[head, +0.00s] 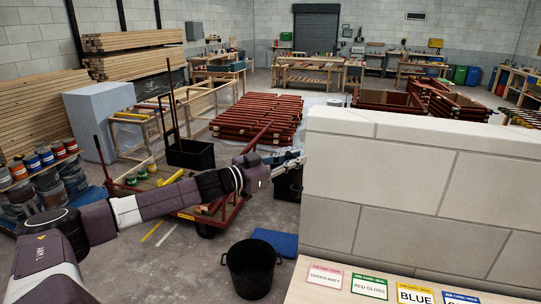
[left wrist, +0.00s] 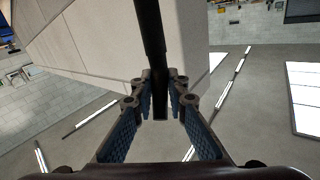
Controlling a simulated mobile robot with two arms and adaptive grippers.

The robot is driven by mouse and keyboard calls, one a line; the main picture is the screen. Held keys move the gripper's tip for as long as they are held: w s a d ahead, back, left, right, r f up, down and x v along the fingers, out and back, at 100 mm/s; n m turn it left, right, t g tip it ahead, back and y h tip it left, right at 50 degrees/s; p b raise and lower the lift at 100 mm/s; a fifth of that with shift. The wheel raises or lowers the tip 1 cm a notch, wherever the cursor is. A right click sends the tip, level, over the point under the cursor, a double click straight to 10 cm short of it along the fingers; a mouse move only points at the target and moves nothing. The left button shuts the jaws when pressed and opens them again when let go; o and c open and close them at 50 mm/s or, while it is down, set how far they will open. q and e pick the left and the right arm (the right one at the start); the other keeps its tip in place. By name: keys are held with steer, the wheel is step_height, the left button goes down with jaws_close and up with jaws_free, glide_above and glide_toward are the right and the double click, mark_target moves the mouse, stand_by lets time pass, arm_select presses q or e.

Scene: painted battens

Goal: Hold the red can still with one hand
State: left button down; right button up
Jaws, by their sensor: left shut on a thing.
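In the head view my left arm reaches from the lower left to the middle, and its gripper (head: 292,160) is by the left end of the pale block wall. In the left wrist view the two fingers of my left gripper (left wrist: 160,100) close on the end of a dark bar (left wrist: 152,30). What the bar belongs to cannot be told. Cans with red bands (head: 58,151) stand in a row on a shelf at the far left, among blue ones, far from this gripper. Which is the red can is unclear. My right gripper is not in view.
The pale block wall (head: 430,185) fills the right. Colour cards (head: 370,287) lie on a ledge before it. A black bucket (head: 251,268) stands on the floor, near a blue mat (head: 276,241). A red cart (head: 215,217) and stacked red battens (head: 257,118) stand behind my arm.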

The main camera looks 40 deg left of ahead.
arm_select(q)
steer(key=s+d+r+m+g+h, duration=0.2)
steer(key=d+m+h, duration=0.15)
steer(key=d, duration=0.85)
steer(key=s+d+r+m+g+h, duration=0.25)
steer(key=d+h, duration=0.25)
steer(key=d, duration=0.7)
steer(key=s+d+f+m+g+h, duration=0.1)
steer(key=s+d+m+g, duration=0.1)
steer(key=s+d, duration=0.3)
steer(key=s+d+f+m+g+h, duration=0.2)
steer(key=s+d+g, duration=0.2)
steer(key=d, duration=0.7)
steer(key=shift+s+f, duration=0.15)
steer(key=shift+s, duration=0.85)
steer(key=shift+h, duration=0.25)
